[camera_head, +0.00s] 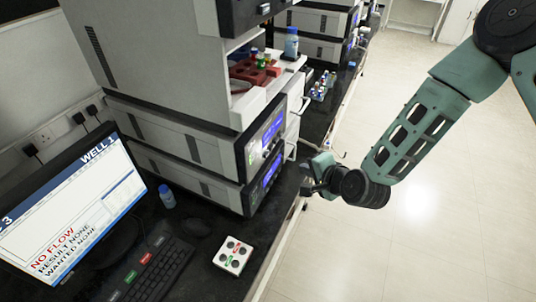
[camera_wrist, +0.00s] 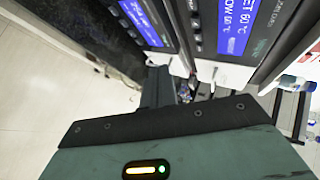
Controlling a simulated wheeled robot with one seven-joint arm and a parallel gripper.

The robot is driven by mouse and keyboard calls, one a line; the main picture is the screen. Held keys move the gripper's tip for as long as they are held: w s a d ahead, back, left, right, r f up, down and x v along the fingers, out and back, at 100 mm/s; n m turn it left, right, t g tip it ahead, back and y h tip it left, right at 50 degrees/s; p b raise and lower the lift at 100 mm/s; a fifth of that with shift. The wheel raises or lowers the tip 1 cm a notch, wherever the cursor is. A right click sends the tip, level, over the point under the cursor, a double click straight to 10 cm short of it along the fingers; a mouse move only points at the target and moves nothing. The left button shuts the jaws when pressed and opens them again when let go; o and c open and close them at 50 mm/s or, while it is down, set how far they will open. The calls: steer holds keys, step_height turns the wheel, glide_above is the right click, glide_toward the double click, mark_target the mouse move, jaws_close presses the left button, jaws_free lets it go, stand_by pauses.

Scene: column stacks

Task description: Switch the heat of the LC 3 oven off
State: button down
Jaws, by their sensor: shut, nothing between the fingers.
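A stack of grey instrument units stands at the bench edge in the head view. Two units have lit blue screens, an upper one (camera_head: 266,137) and a lower one (camera_head: 270,174). The wrist view shows two such screens close up, a left one (camera_wrist: 140,20) and a right one (camera_wrist: 237,22) with "SET 60 °C" text. Small buttons sit beside the screens. Which unit is the LC 3 oven I cannot read for certain. My gripper (camera_head: 316,178) is shut and empty, just right of the lower unit's front. Contact with the panel cannot be told.
A monitor (camera_head: 70,210) reads "NO FLOW", with a "3" at its edge. A keyboard (camera_head: 155,265) and a white box with red and green buttons (camera_head: 233,255) lie on the bench. Bottles (camera_head: 291,42) stand above. The pale floor (camera_head: 410,240) on the right is clear.

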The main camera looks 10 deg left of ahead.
steer(key=w+a, duration=0.2)
steer(key=a, duration=0.5)
steer(key=shift+w+a, duration=0.35)
steer(key=shift+w, duration=0.05)
stand_by(1.7)
steer(key=shift+w+a+b, duration=0.1)
steer(key=shift+a+b, duration=0.25)
steer(key=shift+a, duration=0.05)
steer(key=shift+w+a, duration=0.15)
steer(key=shift+a, duration=0.25)
stand_by(0.6)
steer(key=shift+d, duration=0.2)
steer(key=shift+s+d+b, duration=0.3)
steer(key=shift+d, duration=0.3)
steer(key=shift+s+d, duration=0.3)
steer(key=shift+d, duration=0.5)
steer(key=shift+s+d, duration=0.25)
steer(key=shift+d, duration=0.55)
steer(key=shift+s+d, duration=0.3)
steer(key=shift+d, duration=0.5)
